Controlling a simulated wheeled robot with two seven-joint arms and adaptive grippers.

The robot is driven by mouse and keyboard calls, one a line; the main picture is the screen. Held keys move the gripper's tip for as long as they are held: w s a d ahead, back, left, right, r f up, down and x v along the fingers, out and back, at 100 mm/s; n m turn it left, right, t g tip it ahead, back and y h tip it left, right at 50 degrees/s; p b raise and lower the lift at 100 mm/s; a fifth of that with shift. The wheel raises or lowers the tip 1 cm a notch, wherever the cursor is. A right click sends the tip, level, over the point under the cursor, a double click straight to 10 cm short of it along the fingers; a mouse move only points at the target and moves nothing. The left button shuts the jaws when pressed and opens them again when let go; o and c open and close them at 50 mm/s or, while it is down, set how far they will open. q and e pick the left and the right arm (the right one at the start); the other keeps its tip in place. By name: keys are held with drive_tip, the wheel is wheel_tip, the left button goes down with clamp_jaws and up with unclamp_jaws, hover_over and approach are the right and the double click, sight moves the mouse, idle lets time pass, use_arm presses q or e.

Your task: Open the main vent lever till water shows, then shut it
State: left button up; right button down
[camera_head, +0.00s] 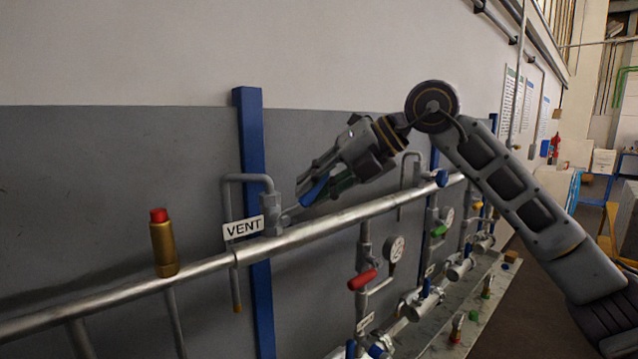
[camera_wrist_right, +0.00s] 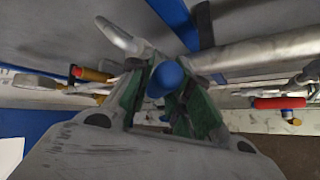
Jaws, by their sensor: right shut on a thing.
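The vent lever has a blue grip (camera_head: 314,192) and sits on the pipework beside the white VENT label (camera_head: 244,227). My right gripper (camera_head: 322,183) is shut on this blue grip, and the lever slants up to the right from its valve. In the right wrist view the round end of the blue grip (camera_wrist_right: 166,76) shows between the green-padded fingers of the gripper (camera_wrist_right: 165,100). The bent vent pipe (camera_head: 227,205) loops over and runs down to an open end (camera_head: 237,304). I see no water at that end. My left gripper is out of view.
A long silver pipe (camera_head: 130,287) crosses in front of the wall. A brass fitting with a red cap (camera_head: 163,245) stands on it at left. A blue post (camera_head: 252,150) rises behind the vent. Lower right are a red lever (camera_head: 362,279), a gauge (camera_head: 394,249) and several valves.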

drive_tip(key=shift+s+a+r+n+h, duration=0.3)
drive_tip(key=shift+a+r+n+h, duration=0.1)
drive_tip(key=shift+r, duration=0.05)
drive_tip(key=shift+s+a+r+n+t+h, duration=0.35)
drive_tip(key=shift+s+a+n+t+h, duration=0.15)
drive_tip(key=shift+t+h, duration=0.35)
drive_tip(key=shift+s+a+r+n+t+h+b, duration=0.15)
drive_tip(key=shift+s+a+n+t+h+b, duration=0.35)
drive_tip(key=shift+a+h, duration=0.35)
drive_tip(key=shift+s+a+r+n+t+h+b, duration=0.1)
drive_tip(key=shift+s+a+n+t+h+b, duration=0.4)
drive_tip(key=shift+h, duration=0.4)
drive_tip(key=shift+w+a, duration=0.1)
drive_tip(key=c, duration=1.3)
unclamp_jaws()
drive_tip(key=shift+r, duration=0.2)
